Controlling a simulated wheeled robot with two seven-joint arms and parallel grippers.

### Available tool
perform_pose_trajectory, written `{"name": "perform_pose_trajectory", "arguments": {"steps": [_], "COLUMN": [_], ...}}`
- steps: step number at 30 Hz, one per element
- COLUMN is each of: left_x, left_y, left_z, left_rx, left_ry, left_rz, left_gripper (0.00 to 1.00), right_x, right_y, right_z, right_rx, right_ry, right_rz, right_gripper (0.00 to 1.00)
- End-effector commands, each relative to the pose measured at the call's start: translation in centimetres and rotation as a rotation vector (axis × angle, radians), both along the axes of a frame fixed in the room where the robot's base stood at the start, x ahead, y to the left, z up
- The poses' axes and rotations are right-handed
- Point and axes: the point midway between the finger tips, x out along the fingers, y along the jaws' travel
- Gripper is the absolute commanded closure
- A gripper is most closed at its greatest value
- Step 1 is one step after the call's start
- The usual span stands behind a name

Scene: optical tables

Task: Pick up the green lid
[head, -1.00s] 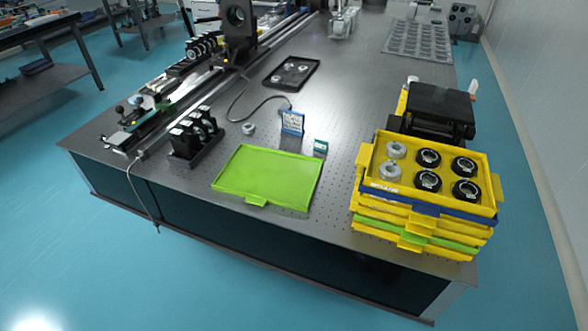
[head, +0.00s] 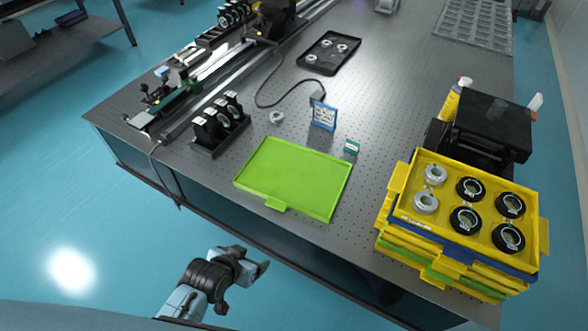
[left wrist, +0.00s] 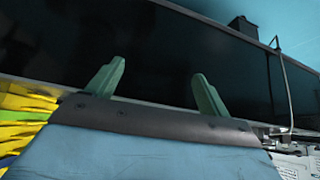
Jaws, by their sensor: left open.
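The green lid (head: 293,178) lies flat on the optical table near its front edge, with a small tab on its front side. In the head view my left gripper (head: 262,262) is in front of the table, below and apart from the lid, over the floor. The left wrist view shows its two fingers (left wrist: 155,85) spread apart with nothing between them, facing the dark side of the table. The lid cannot be made out in the left wrist view. My right gripper is in neither view.
A stack of yellow, blue and green trays (head: 455,225) with ring-shaped parts stands right of the lid. A black holder (head: 219,126) stands to the left. A blue-framed card (head: 323,115) and a small green box (head: 351,147) stand behind the lid. A black tray (head: 328,54) lies farther back.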

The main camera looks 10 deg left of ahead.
Motion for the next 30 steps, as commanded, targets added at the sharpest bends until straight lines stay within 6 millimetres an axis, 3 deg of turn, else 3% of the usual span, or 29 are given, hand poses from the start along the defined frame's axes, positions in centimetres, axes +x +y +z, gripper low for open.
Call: {"name": "perform_pose_trajectory", "arguments": {"steps": [1,3,6,9,13,22,30], "left_x": [1.1,2.0,2.7,3.0,3.9,7.6,9.0], "left_y": [-0.3,-0.7,-1.0,-1.1,-1.4,-2.4,-2.8], "left_z": [3.4,6.8,10.2,12.0,11.8,8.0,6.8], "left_rx": [-0.011,-0.021,-0.031,-0.035,-0.038,-0.038,-0.038], "left_ry": [-0.042,-0.081,-0.122,-0.145,-0.154,-0.154,-0.154], "left_rz": [-0.004,-0.010,-0.017,-0.020,-0.021,-0.021,-0.021], "left_gripper": [0.20,0.20,0.20,0.20,0.20,0.20,0.20], "right_x": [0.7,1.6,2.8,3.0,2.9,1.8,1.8], "right_y": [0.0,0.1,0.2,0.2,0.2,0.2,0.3], "right_z": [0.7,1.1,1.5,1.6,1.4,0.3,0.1], "right_rx": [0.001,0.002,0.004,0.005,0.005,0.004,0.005], "right_ry": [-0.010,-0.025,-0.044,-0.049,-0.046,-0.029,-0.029], "right_rz": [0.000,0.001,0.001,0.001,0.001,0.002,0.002], "right_gripper": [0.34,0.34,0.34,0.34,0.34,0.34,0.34]}}
